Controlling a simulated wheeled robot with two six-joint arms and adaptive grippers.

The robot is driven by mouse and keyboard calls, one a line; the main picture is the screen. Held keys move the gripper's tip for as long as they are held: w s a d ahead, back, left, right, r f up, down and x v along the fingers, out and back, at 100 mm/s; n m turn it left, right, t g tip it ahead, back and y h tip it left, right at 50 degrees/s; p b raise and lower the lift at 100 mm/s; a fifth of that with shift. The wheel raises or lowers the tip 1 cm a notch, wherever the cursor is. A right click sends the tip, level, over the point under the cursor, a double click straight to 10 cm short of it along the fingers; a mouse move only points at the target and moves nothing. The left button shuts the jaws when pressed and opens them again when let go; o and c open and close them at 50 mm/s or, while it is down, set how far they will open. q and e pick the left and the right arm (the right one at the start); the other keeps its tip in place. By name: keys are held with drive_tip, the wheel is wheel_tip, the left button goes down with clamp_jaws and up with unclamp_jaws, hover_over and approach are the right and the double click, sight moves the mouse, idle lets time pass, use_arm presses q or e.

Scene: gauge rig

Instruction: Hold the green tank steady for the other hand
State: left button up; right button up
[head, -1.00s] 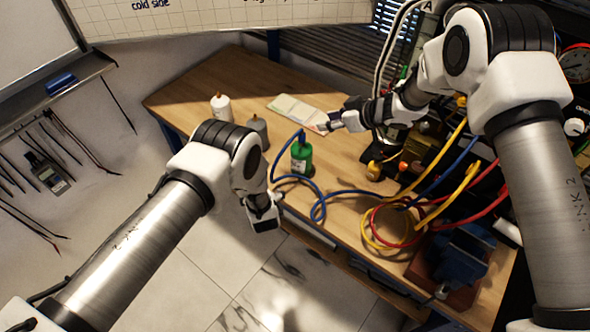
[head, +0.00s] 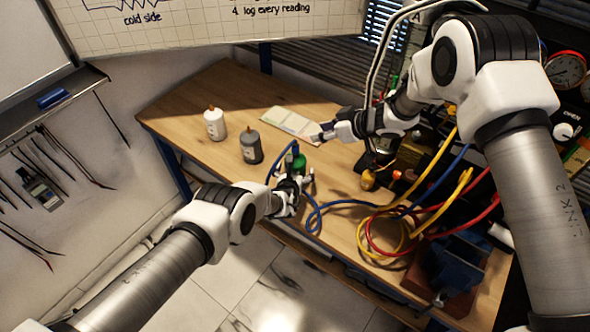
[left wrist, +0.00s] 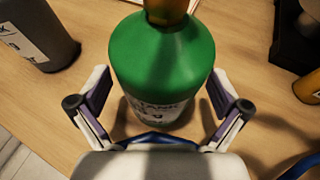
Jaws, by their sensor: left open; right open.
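The green tank (left wrist: 162,62) stands upright on the wooden bench, with a brass fitting at its top and a pale label low on its side. In the head view the tank (head: 299,163) is partly hidden behind my left gripper (head: 296,187). In the left wrist view my left gripper (left wrist: 158,108) is open, with one finger on each side of the tank's lower part. Gaps show between the fingers and the tank. My right gripper (head: 318,136) is behind and right of the tank, near a printed card; its fingers look small there, open and empty.
A grey tank (head: 251,147) and a white tank (head: 215,125) stand left of the green one. The card (head: 291,124) lies behind. Blue hose (head: 335,205) loops in front, and yellow and red hoses (head: 400,235) crowd the right. A blue vise (head: 462,258) sits front right.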

use_arm(q)
drive_tip(key=shift+w, duration=0.1)
drive_tip(key=c, duration=1.4)
